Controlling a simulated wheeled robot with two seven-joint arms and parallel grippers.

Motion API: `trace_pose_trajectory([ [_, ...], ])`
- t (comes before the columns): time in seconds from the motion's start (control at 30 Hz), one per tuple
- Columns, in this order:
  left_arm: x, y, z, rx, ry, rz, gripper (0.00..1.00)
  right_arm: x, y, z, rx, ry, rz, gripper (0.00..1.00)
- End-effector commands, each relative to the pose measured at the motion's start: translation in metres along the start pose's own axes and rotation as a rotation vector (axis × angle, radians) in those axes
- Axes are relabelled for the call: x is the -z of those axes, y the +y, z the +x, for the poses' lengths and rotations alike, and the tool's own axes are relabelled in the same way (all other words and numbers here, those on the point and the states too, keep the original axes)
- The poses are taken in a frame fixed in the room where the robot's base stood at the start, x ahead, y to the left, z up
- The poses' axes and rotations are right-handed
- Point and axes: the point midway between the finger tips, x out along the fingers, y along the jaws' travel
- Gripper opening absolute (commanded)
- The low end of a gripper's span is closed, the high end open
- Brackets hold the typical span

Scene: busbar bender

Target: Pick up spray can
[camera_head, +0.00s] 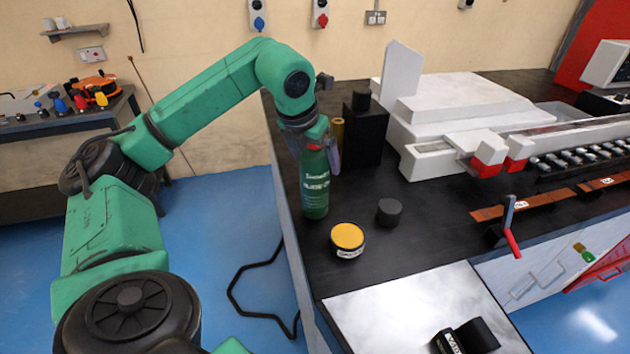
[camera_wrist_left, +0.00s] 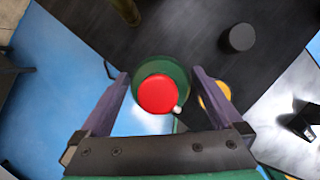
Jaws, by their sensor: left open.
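The spray can (camera_head: 315,185) is a green can standing upright on the black bench top near its left edge. In the left wrist view its red cap (camera_wrist_left: 157,94) shows from above, between the two fingers. My left gripper (camera_head: 320,150) is open above the can, with its fingers on either side of the can's top. In the wrist view the left gripper (camera_wrist_left: 160,95) shows a gap between each finger and the can. My right gripper is not clearly in view.
A yellow-topped tin (camera_head: 347,237) and a small black cylinder (camera_head: 389,211) stand right of the can. A black box (camera_head: 365,135) and the white machine (camera_head: 460,105) are behind.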

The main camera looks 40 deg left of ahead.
Motion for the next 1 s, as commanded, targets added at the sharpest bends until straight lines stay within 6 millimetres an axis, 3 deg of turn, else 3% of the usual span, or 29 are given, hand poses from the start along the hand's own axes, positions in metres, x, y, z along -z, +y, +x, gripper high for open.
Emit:
trace_pose_trajectory([
  [0.1,0.000,0.000,0.000,0.000,0.000,0.000,1.00,0.001,0.000,0.001,0.000,0.002,0.000,1.00],
  [0.13,0.000,0.000,0.000,0.000,0.000,0.000,0.92,0.001,0.000,0.001,0.000,0.002,0.000,1.00],
  [0.3,0.000,0.000,0.000,0.000,0.000,0.000,0.27,0.002,0.000,0.001,0.000,0.003,0.000,1.00],
  [0.37,0.000,0.000,0.000,0.001,0.000,0.000,0.04,0.002,0.000,0.001,0.000,0.003,0.000,1.00],
  [0.4,0.000,0.000,-0.001,0.001,-0.001,0.000,0.00,0.002,0.000,0.001,0.000,0.003,0.000,1.00],
  [0.77,-0.003,-0.001,-0.007,0.001,-0.003,0.000,0.00,0.002,0.001,0.000,-0.001,0.003,-0.001,1.00],
  [0.87,-0.009,-0.001,-0.018,0.003,-0.006,0.000,0.00,0.002,0.001,0.000,-0.001,0.003,-0.001,1.00],
  [1.0,-0.023,-0.002,-0.053,0.007,-0.008,0.000,0.00,0.002,0.002,-0.003,-0.002,0.002,-0.001,1.00],
])
